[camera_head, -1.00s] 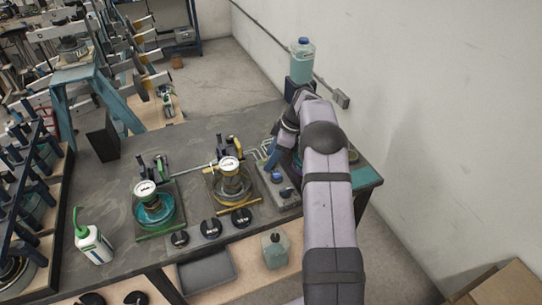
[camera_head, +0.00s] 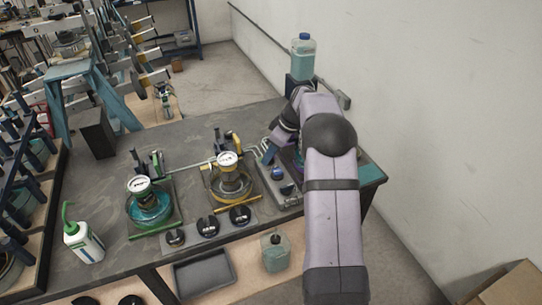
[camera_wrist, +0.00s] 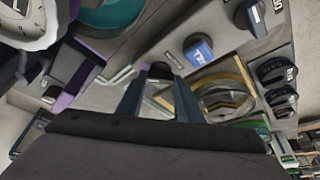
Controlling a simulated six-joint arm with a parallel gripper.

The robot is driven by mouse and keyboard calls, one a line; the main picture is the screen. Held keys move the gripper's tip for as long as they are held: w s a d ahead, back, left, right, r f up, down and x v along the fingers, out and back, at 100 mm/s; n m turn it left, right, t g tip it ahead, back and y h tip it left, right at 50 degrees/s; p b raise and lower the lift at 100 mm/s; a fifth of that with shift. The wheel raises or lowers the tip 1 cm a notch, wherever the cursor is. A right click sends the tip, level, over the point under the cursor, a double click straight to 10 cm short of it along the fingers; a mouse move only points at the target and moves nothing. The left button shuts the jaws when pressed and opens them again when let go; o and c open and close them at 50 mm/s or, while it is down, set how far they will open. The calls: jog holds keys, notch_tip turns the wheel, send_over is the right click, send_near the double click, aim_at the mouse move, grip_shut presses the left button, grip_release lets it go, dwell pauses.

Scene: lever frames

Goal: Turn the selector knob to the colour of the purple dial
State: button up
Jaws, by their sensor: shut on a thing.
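In the wrist view, my gripper (camera_wrist: 160,88) has its two fingers close around a dark rounded piece (camera_wrist: 160,70); I cannot tell whether it is a knob or a lever end. In the head view my arm hides the fingertips. A grey panel carries a blue cap (camera_wrist: 198,48) and a black knob (camera_wrist: 250,14), which may be the selector; this knob also shows in the head view (camera_head: 287,188), apart from my gripper. A white-faced dial (camera_wrist: 30,22) is cut off at the wrist view's upper left, near a purple bar (camera_wrist: 74,84); its reading is unclear.
Green-trimmed (camera_head: 139,184) and yellow-trimmed (camera_head: 228,159) gauges stand on the dark bench (camera_head: 110,195). Several black knobs (camera_head: 207,226) line the front. A white bottle (camera_head: 83,243) stands at left. A wall is close on the right.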

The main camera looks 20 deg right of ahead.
aim_at(278, 165)
jog(key=o, duration=1.1)
jog(key=shift+r, duration=0.1)
jog(key=b+v, duration=0.2)
jog(key=v, duration=0.5)
jog(key=shift+r, duration=0.15)
